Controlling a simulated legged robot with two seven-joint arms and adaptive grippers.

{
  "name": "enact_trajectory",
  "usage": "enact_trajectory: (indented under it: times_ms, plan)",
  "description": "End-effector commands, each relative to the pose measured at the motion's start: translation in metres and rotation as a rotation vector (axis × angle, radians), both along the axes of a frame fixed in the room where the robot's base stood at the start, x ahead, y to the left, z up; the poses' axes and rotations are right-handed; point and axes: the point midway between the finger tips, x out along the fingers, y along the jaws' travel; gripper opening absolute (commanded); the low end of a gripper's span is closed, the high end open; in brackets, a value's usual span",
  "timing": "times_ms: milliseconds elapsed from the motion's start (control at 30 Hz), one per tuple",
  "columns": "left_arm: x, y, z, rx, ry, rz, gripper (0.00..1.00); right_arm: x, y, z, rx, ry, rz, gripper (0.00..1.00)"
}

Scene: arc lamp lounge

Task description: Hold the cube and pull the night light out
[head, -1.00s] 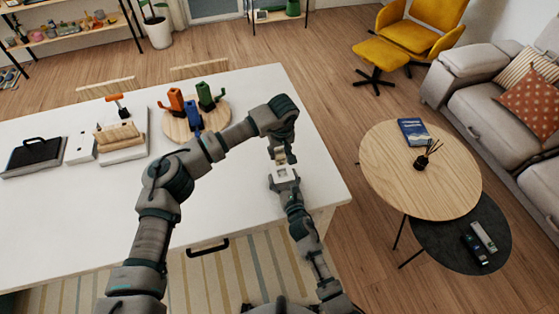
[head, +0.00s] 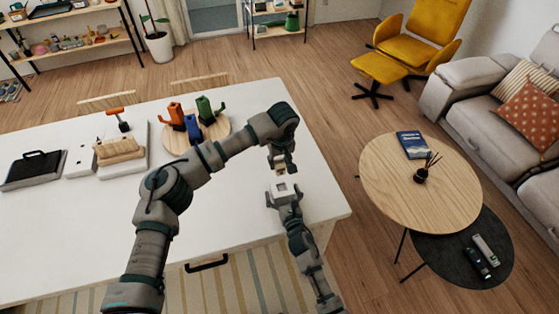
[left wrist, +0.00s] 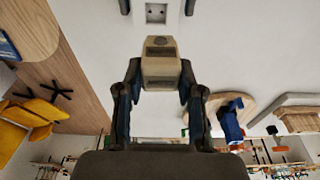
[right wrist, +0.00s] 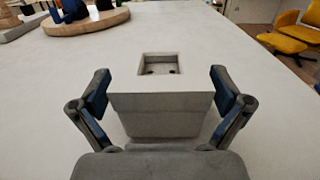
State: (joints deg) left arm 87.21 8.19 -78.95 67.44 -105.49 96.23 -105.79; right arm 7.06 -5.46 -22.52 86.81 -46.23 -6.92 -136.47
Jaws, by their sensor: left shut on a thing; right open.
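The night light (left wrist: 160,62), a small cream block with dark slots, is held in my left gripper (left wrist: 160,80), which is shut on it. In the head view, the light (head: 280,171) hangs just beyond the cube, under my left gripper (head: 282,168). The pale cube (right wrist: 160,105) has a square recess with two dark holes in its top and stands on the white table. The light is apart from the cube, and the socket is empty. My right gripper (right wrist: 160,92) is open, with one finger on each side of the cube.
The white table (head: 230,215) bears a round board (head: 222,130) with orange, blue and green items, and a black case (head: 33,168) far left. The table's right edge is close to the cube. A round wooden side table (head: 440,190) stands to the right.

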Motion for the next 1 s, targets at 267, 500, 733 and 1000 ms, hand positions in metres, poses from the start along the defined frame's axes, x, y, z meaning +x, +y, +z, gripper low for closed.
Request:
enact_trajectory:
  times_ms: [267, 500, 733, 1000]
  plan:
    - [0.0, 0.0, 0.0, 0.0, 0.0, 0.0, 0.0, -0.018, -0.007, -0.001, -0.003, 0.0, -0.001, 1.0]
    - [0.0, 0.0, 0.0, 0.0, 0.0, 0.0, 0.0, -0.069, -0.023, -0.002, -0.002, 0.003, 0.0, 1.0]
    - [0.001, 0.0, 0.0, 0.0, 0.0, 0.0, 0.0, -0.104, -0.034, -0.002, 0.0, 0.002, 0.0, 1.0]
    - [0.001, 0.0, 0.0, 0.0, 0.001, 0.0, 0.0, -0.113, -0.039, -0.002, 0.01, 0.008, -0.005, 1.0]
